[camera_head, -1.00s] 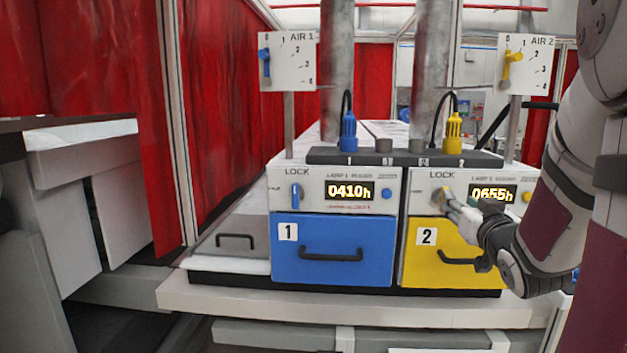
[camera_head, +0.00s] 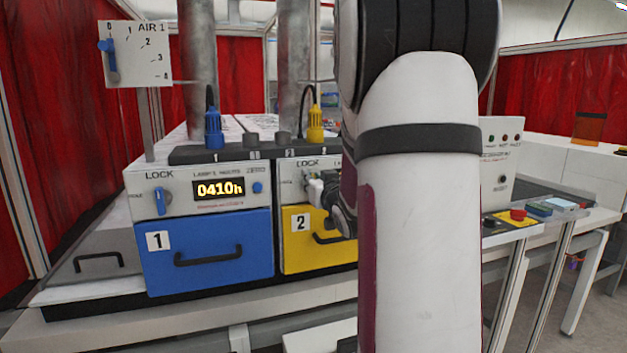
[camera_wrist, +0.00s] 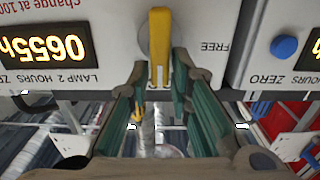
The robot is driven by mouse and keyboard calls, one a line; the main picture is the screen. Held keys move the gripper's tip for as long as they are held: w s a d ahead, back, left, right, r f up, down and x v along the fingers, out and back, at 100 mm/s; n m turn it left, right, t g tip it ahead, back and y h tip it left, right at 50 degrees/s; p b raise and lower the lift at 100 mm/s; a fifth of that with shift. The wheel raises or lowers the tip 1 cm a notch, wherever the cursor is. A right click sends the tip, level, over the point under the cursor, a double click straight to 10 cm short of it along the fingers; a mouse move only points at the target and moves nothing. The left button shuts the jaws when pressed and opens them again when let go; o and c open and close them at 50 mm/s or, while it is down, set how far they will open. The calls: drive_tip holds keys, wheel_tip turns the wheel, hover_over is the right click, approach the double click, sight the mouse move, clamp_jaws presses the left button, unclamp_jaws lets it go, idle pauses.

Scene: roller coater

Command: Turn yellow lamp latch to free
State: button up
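The yellow lamp latch (camera_wrist: 159,48) is a narrow upright bar on a round base in the wrist view, where the panel appears upside down. The word FREE (camera_wrist: 220,47) is printed to its right in that view. My gripper (camera_wrist: 159,72) is open, with one green-padded finger on each side of the latch's near end. Narrow gaps seem to show between bar and fingers; contact is unclear. In the head view my gripper (camera_head: 316,188) is at the panel above the yellow drawer (camera_head: 292,252), below LOCK, and hides most of the latch.
The blue drawer (camera_head: 207,258), its blue latch (camera_head: 159,201) and the 0410h display (camera_head: 218,189) are on the left. The 0655h display (camera_wrist: 45,47) is beside the yellow latch. A blue button (camera_wrist: 284,47) is on the neighbouring panel. My arm blocks the head view's middle right.

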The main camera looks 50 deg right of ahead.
clamp_jaws()
drive_tip(key=shift+n+b, duration=0.3)
drive_tip(key=n+b, duration=0.5)
drive_tip(key=a+f+n+b, duration=0.1)
drive_tip(key=n+b, duration=0.5)
drive_tip(key=w+a+f+n+b, duration=0.1)
drive_tip(key=n+b, duration=0.5)
drive_tip(key=shift+n, duration=0.3)
drive_tip(key=o, duration=0.7)
unclamp_jaws()
drive_tip(key=shift+c, duration=0.2)
drive_tip(key=shift+o, duration=0.3)
drive_tip(key=shift+w+f, duration=0.1)
